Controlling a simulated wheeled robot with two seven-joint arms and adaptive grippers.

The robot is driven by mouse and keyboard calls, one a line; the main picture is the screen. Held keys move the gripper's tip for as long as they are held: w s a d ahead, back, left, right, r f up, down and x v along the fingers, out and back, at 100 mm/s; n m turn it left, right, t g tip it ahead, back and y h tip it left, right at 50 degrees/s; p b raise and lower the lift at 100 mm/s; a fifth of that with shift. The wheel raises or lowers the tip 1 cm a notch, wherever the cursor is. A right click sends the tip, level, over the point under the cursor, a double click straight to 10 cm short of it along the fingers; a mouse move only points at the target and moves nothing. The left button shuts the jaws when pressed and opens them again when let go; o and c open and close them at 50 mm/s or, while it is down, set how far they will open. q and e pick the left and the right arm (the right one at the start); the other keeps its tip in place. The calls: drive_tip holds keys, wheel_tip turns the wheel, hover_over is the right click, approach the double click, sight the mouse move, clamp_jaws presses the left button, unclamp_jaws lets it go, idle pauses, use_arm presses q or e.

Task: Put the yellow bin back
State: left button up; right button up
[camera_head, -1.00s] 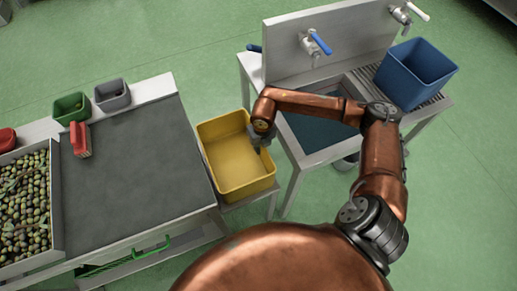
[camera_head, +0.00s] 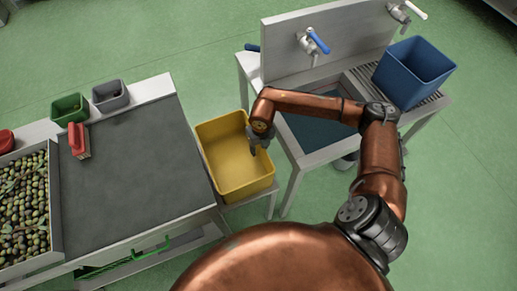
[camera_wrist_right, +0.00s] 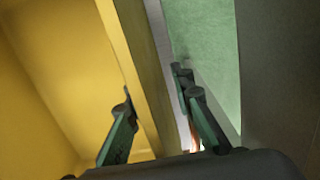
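The yellow bin (camera_head: 218,168) stands upright and looks empty, on a low grey stand between the worktable and the sink. My right gripper (camera_head: 256,148) is at the bin's right rim, pointing down. In the right wrist view the bin's wall (camera_wrist_right: 135,60) runs between the two fingers of my gripper (camera_wrist_right: 160,110). One finger is on the inner side and the other on the outer side, with the fingers spread. The gripper hides a small part of the rim. My left gripper is out of view.
A grey-topped worktable (camera_head: 135,165) is close on the bin's left, with an olive tray (camera_head: 54,195), small tubs and a red brush (camera_head: 78,142). The sink (camera_head: 243,85) is close on the right, with a blue bin (camera_head: 415,70) on its drainboard. Green floor is open behind.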

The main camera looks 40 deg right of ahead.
drive_tip(key=shift+r, duration=0.35)
drive_tip(key=r+p, duration=0.1)
drive_tip(key=r, duration=0.3)
drive_tip(key=r+p, duration=0.1)
drive_tip(key=r, duration=0.2)
drive_tip(key=s+r+p, duration=0.1)
drive_tip(key=r, duration=0.3)
drive_tip(key=shift+r, duration=0.35)
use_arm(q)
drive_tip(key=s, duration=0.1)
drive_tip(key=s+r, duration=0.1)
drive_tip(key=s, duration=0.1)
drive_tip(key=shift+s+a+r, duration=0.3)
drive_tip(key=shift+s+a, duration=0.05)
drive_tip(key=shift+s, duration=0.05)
